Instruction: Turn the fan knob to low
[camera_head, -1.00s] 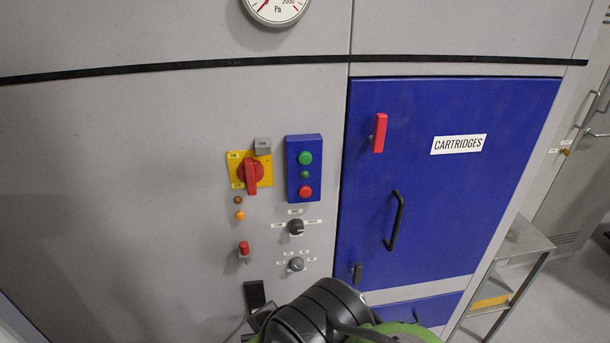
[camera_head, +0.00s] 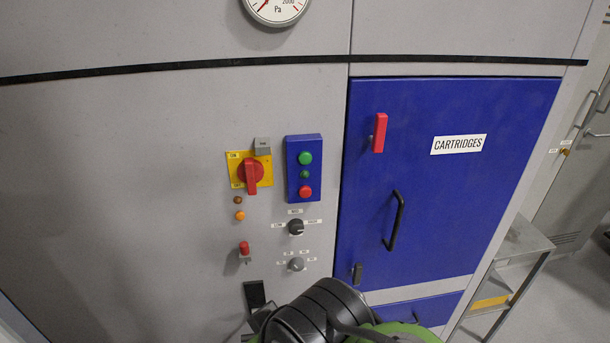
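The fan knob appears to be the dark round knob (camera_head: 295,227) on the grey panel, below the blue button box. Small white labels surround it; the left one seems to read LOW, the top MED and the right HIGH, though the print is tiny. A light mark on the knob seems to face right, towards the right label. A second grey knob (camera_head: 296,265) sits just below, with its own small labels. My arm shows at the bottom centre, below both knobs and apart from them. My gripper's fingers are not visible.
A red rotary switch on a yellow plate (camera_head: 236,158), a blue box (camera_head: 304,143) with green and red buttons, and a red-topped toggle (camera_head: 244,248) surround the knobs. Right is the blue CARTRIDGES door (camera_head: 450,215) with a black handle (camera_head: 395,220). The left panel is bare.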

